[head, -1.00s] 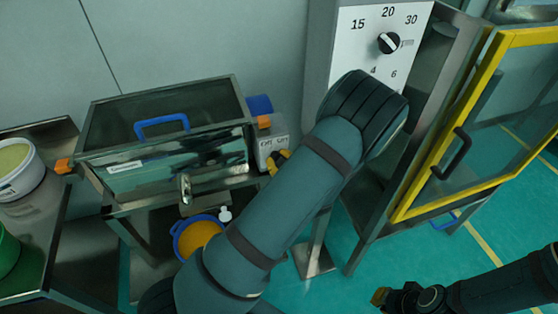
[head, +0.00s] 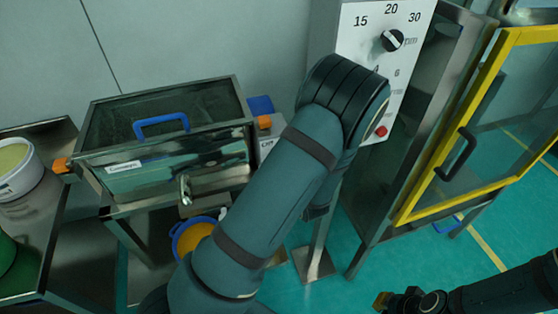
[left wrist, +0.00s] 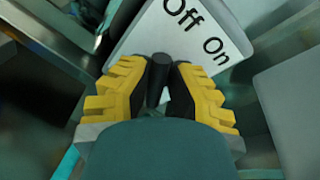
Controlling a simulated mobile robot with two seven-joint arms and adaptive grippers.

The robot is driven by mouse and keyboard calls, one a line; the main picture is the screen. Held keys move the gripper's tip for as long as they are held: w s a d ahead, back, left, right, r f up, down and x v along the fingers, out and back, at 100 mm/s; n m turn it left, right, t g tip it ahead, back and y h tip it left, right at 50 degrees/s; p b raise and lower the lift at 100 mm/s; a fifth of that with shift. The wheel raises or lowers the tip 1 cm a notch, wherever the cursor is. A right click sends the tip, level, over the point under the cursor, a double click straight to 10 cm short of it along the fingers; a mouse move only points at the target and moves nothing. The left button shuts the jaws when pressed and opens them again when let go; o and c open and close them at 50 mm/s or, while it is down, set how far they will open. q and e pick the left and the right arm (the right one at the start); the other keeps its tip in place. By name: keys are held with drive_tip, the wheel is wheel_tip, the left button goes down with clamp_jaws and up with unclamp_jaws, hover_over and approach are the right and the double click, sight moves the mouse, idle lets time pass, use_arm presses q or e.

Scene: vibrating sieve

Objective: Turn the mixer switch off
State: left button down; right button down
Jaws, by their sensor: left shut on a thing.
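In the left wrist view, my left gripper (left wrist: 158,88) has its yellow-and-black fingers shut on the black switch lever (left wrist: 160,70). The white switch plate (left wrist: 150,38) behind it reads Off and On; which mark the lever points to, I cannot tell. In the head view, a small part of the switch box (head: 266,146) shows beside the glass-sided tank (head: 165,165) with the blue handle. My left arm hides the rest of the box and the left gripper there. My right gripper (head: 384,300) is at the bottom right, away from the switch; its fingers are unclear.
A control panel (head: 362,32) with a numbered dial (head: 392,41) and a red button (head: 381,131) stands behind my left arm. A yellow-framed door (head: 480,130) stands open at right. An orange-filled blue bowl (head: 176,234) sits below the tank. A white bucket (head: 18,178) stands at left.

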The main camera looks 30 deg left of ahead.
use_arm(q)
drive_tip(key=c, duration=0.8)
unclamp_jaws()
drive_tip(key=shift+a, duration=0.15)
drive_tip(key=shift+o, duration=0.2)
drive_tip(key=v, duration=1.2)
